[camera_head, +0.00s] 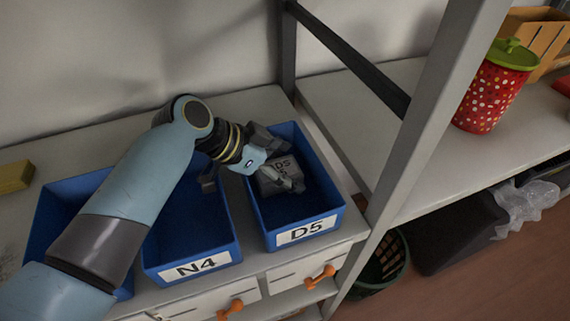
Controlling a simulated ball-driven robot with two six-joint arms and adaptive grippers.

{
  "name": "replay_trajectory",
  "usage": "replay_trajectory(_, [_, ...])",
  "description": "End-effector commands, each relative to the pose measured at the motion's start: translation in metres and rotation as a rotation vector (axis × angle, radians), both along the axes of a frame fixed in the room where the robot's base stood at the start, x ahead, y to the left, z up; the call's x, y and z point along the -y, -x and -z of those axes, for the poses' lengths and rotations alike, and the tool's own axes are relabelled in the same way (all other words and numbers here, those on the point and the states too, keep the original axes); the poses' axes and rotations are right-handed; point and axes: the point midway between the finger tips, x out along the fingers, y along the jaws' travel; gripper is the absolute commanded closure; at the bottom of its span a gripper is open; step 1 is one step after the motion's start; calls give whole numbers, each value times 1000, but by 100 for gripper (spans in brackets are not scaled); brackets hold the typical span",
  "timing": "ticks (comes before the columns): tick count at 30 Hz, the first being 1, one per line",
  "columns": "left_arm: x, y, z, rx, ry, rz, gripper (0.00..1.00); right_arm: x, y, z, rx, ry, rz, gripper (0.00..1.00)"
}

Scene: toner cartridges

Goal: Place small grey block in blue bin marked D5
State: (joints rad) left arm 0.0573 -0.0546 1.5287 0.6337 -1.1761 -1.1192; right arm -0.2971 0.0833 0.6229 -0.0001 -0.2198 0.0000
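The blue bin marked D5 (302,232) stands on the table at the right of a row of bins. The small grey block (277,176), with dark lettering on its face, is inside the upper part of the D5 bin as seen from above. My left gripper (284,167) reaches over the D5 bin from the left, with its fingers around or beside the block. I cannot tell whether the fingers grip it or whether the block touches the bin floor. My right gripper is not in view.
A blue bin marked N4 (196,267) stands left of D5, with another blue bin (62,197) further left behind my arm. A grey shelf post (420,125) rises right of D5. A red dotted container (492,92) stands on the right shelf. A yellow block (15,176) lies far left.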

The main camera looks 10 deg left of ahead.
Motion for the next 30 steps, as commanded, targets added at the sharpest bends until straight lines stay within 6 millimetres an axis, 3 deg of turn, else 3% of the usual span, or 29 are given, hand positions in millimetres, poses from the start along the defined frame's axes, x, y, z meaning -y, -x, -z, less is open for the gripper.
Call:
replay_trajectory(9, [-5, 2, -8, 1, -1, 0, 21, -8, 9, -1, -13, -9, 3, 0])
replay_trajectory(21, [-54, 36, -67, 2, -4, 2, 21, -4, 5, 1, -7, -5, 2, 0])
replay_trajectory(30, [-70, 47, -88, 0, 0, 1, 21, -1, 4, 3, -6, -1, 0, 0])
